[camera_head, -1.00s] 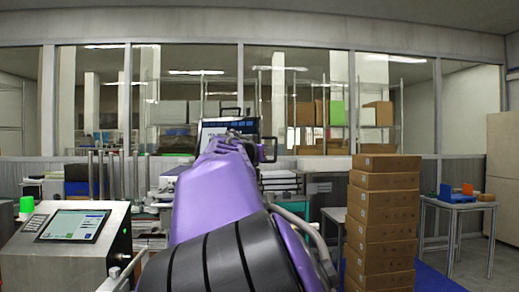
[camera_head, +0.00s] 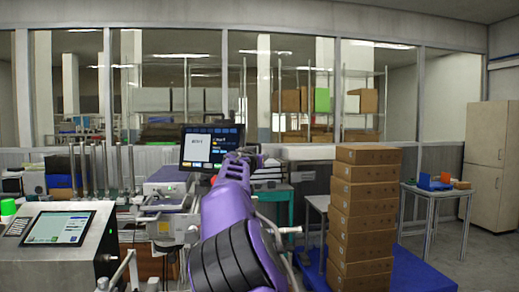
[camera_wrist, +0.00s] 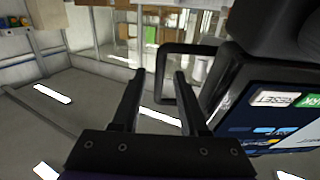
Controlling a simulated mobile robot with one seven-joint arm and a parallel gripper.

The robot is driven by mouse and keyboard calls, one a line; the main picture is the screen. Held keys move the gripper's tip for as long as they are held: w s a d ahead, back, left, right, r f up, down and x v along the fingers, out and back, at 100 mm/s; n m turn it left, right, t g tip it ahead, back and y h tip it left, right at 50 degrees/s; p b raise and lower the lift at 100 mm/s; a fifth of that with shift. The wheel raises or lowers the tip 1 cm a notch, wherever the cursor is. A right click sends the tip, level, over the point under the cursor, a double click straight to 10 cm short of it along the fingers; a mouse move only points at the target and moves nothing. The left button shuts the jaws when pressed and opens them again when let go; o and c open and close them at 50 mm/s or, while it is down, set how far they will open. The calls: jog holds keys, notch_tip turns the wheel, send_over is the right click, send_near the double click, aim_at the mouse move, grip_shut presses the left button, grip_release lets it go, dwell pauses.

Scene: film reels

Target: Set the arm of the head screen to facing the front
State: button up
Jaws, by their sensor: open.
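The head screen (camera_head: 200,146) is a dark monitor with a lit display, standing behind the end of my arm in the head view. In the wrist view its lit face (camera_wrist: 270,118), with a RESET button, fills the lower right at a tilt. A black loop-shaped handle (camera_wrist: 192,48) sticks out from its side. My gripper (camera_wrist: 158,74) is open and empty. The loop's outer bar shows between the two fingers, near the right one; I cannot tell whether it lies between them in depth or beyond. In the head view my gripper (camera_head: 240,156) overlaps the screen's right edge.
A tall stack of brown boxes (camera_head: 362,205) stands right of my arm on a blue base. A console with a tablet (camera_head: 58,227) is at the left. A white-and-purple machine (camera_head: 166,185) stands below the screen. A small table (camera_head: 438,190) is further right.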

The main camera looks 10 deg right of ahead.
jog(key=shift+w+d, duration=0.25)
jog(key=shift+w, duration=0.2)
grip_shut()
dwell(1.2)
